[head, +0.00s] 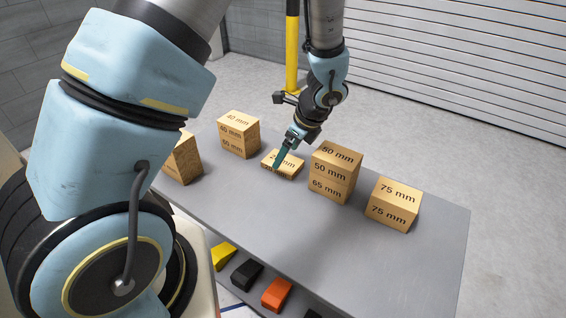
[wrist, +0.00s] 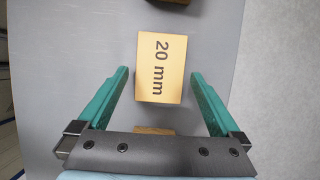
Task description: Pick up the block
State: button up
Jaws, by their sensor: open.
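A flat wooden block marked "20 mm" (head: 291,167) lies on the grey table, between two taller groups of blocks. In the wrist view this block (wrist: 160,55) shows its top face, near the middle of the picture. My gripper (wrist: 160,74) is open, its teal fingers on either side of the block's near part with a gap on both sides. In the head view my gripper (head: 278,162) points down at the block and covers part of its label. I cannot tell exactly how high the fingertips are above the table.
A block (head: 183,161) stands at the left, and a block stack (head: 239,136) behind it. A taller stack (head: 335,174) stands close to the right. Another block, "75 mm" (head: 394,204), is farther right. The grey table (head: 435,250) is bare at its right end.

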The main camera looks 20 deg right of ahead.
jog(key=shift+x, duration=1.55)
jog(key=shift+d+f, duration=0.1)
jog(key=shift+f, duration=0.15)
jog(key=c, duration=1.1)
jog(key=shift+r, duration=0.1)
notch_tip(320, 180, up, 10)
notch_tip(320, 180, up, 14)
jog(key=p, duration=1.3)
send_over(285, 162)
jog(key=shift+b, duration=0.3)
jog(key=shift+w, duration=0.15)
